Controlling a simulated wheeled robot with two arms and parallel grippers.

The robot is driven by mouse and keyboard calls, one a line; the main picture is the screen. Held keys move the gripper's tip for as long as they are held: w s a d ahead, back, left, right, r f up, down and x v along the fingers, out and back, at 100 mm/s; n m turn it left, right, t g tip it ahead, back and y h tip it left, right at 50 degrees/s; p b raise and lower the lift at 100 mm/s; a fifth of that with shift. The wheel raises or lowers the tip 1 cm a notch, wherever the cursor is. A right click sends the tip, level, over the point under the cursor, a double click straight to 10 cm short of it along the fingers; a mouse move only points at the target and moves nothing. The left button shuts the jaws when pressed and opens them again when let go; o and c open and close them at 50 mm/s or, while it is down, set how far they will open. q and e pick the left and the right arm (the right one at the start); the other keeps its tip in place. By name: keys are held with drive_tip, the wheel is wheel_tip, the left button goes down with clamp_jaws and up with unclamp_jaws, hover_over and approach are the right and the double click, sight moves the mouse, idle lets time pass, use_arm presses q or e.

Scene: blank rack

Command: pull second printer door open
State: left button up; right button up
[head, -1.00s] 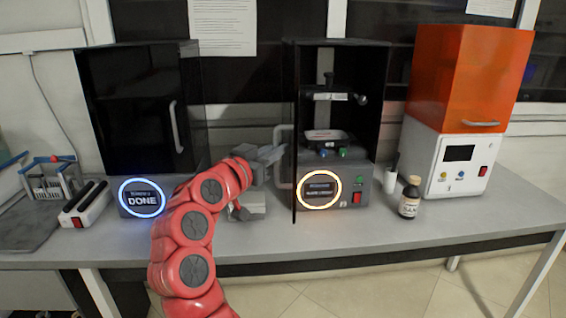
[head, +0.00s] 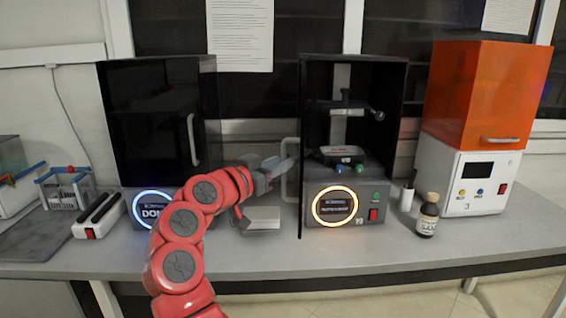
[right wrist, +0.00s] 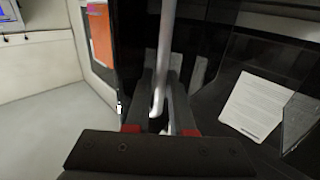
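The second printer (head: 343,200) is the middle black-and-grey machine with an orange-lit ring. Its front is open. Its dark door (head: 301,205) stands swung out, nearly edge-on to the head view at the printer's left side. The door handle (head: 285,186) sticks out to the left of the door. My right gripper (head: 284,168) is at this handle. In the right wrist view, the pale handle (right wrist: 166,45) runs down between the fingers of my right gripper (right wrist: 161,85), with a gap that looks open. Contact is hard to tell. My left gripper is not in view.
The first printer (head: 150,130) stands left, shut, with a blue ring. An orange-topped machine (head: 485,100) and a brown bottle (head: 428,215) stand right. A small pale block (head: 262,218) lies below my right gripper. The table's front strip (head: 400,250) is clear.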

drive_tip(key=shift+w+f, duration=0.1)
drive_tip(key=v, duration=1.7)
